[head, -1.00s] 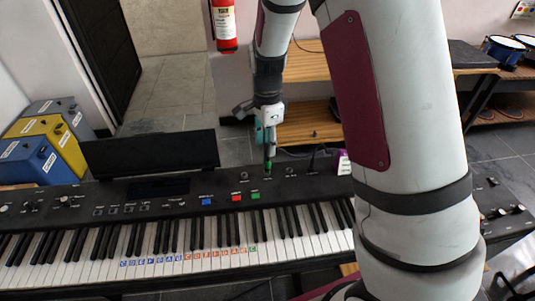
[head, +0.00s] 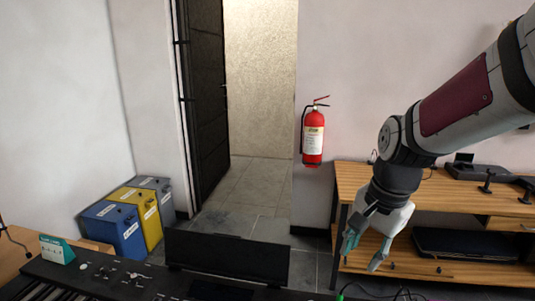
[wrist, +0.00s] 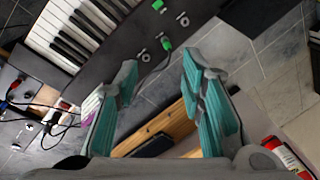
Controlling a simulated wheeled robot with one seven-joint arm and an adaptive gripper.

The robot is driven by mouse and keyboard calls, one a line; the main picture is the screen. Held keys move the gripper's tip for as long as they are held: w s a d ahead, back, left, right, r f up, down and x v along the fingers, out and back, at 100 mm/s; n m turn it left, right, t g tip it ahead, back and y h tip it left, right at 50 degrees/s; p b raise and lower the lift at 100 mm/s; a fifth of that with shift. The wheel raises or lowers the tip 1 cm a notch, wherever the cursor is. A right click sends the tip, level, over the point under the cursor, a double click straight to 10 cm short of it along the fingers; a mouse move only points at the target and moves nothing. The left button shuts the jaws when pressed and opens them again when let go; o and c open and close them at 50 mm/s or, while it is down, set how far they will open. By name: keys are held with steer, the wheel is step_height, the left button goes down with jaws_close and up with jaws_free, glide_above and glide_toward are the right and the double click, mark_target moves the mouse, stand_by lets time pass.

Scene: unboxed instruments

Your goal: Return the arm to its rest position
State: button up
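My gripper (head: 362,252) hangs at the right of the head view, in front of the wooden shelf bench and above the keyboard's far side. Its teal-padded fingers are spread apart with nothing between them. In the wrist view my gripper (wrist: 160,85) also shows both fingers wide apart. The arm comes in from the upper right and bends downward at the wrist. The keyboard (head: 110,280) lies at the bottom left of the head view, mostly cut off. In the wrist view the keyboard (wrist: 75,35) shows at the upper left, apart from the fingers.
A wooden bench (head: 350,185) with shelves stands behind my gripper. A red fire extinguisher (head: 313,140) hangs on the wall. The keyboard's black music stand (head: 225,257) rises at the bottom centre. Blue, yellow and grey bins (head: 113,228) stand left of the open doorway.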

steer(key=s+r+n+t, duration=0.1)
steer(key=s+r+n, duration=0.2)
steer(key=s+n, duration=0.2)
steer(key=s+r+n+t, duration=0.2)
steer(key=s+r+n, duration=0.2)
steer(key=s, duration=0.8)
steer(key=shift+d+r+n+h, duration=0.2)
steer(key=shift+d+n+h, duration=0.2)
steer(key=shift+n, duration=0.4)
steer(key=shift+s+a, duration=0.15)
